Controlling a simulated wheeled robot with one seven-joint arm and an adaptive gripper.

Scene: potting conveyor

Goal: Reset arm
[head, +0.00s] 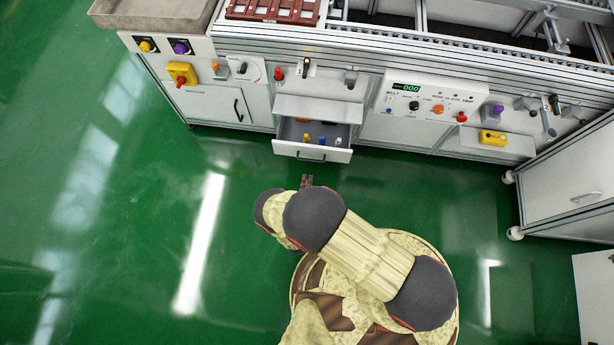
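My gripper (307,181) shows small in the head view, just in front of the open drawer. Its fingers point up the picture toward the drawer front and look apart from it. The two fingertips are too small to tell whether a gap lies between them. I see nothing held in them. My arm is folded over my round base, and its links hide part of the base and the wrist.
The open drawer (312,155) holds several small coloured items. The conveyor bench (400,62) runs across the top, with a control panel (433,98) and knobs. A yellow box (493,138) sits on a shelf at right. A white cabinet (570,180) stands at right. Green floor (130,220) is clear at left.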

